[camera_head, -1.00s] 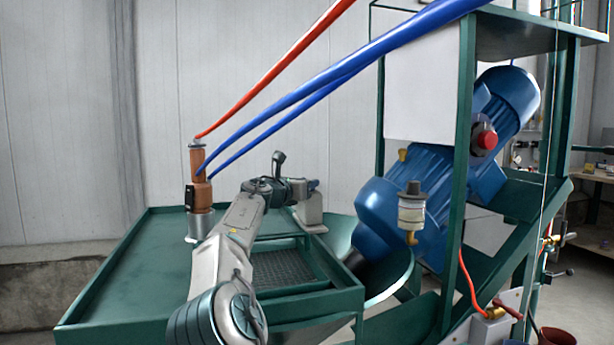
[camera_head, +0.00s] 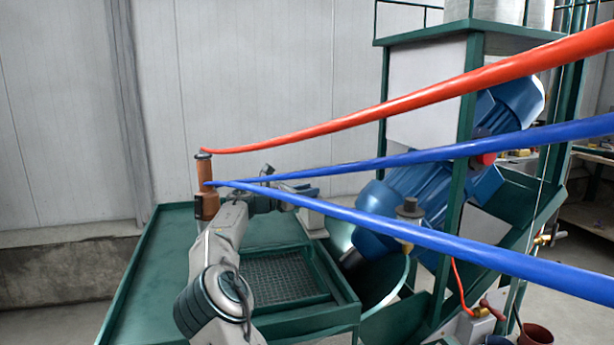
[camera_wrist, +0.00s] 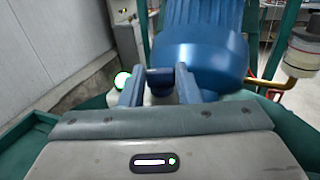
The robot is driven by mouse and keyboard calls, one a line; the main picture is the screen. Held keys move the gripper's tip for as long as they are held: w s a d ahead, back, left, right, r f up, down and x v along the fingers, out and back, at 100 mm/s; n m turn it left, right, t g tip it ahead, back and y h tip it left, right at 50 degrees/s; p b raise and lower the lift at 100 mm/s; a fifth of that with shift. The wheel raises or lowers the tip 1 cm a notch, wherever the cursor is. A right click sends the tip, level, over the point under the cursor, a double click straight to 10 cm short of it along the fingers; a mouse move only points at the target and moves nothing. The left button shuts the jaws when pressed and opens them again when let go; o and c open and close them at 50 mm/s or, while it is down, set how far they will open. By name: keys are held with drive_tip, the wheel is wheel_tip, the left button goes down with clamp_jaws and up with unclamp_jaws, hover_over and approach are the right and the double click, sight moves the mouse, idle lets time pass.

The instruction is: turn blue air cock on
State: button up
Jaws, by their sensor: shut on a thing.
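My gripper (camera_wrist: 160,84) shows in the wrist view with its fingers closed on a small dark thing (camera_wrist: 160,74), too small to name. In the head view my arm reaches over the green table, its far end beside a blue motor. I cannot pick out the blue air cock for certain. A brass cock (camera_head: 545,239) sits on the frame at the right. Another fitting with a reddish handle (camera_head: 488,308) is low at the frame's foot. Any handle colour of the brass cock is too small to tell.
The green table (camera_head: 150,270) stands against the wall, with an orange-brown cylinder (camera_head: 205,176) behind my arm. A red hose (camera_head: 400,101) and two blue hoses (camera_head: 420,238) stretch rightward across the view. The blue motor (camera_head: 410,185) is in the green frame (camera_head: 461,190).

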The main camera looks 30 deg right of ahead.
drive_tip(key=shift+w+r+m+g+p, duration=0.3)
drive_tip(key=shift+m+g+p, duration=0.5)
drive_tip(key=shift+p, duration=2.1)
drive_tip(key=shift+w+r+m+g+p, duration=0.15)
drive_tip(key=shift+r+m+g+p, duration=0.25)
drive_tip(key=shift+g+p, duration=1.6)
drive_tip(key=t+p, duration=0.1)
drive_tip(key=p, duration=0.4)
drive_tip(key=shift+w+m, duration=0.15)
drive_tip(key=shift+m, duration=0.15)
drive_tip(key=shift+p, duration=0.75)
drive_tip(key=shift+f+m+g+p, duration=0.25)
drive_tip(key=shift+g+p, duration=0.25)
drive_tip(key=shift+p, duration=0.35)
drive_tip(key=shift+f+y, duration=0.3)
drive_tip(key=o, duration=1)
drive_tip(key=shift+f, duration=0.1)
drive_tip(key=shift+s, duration=0.2)
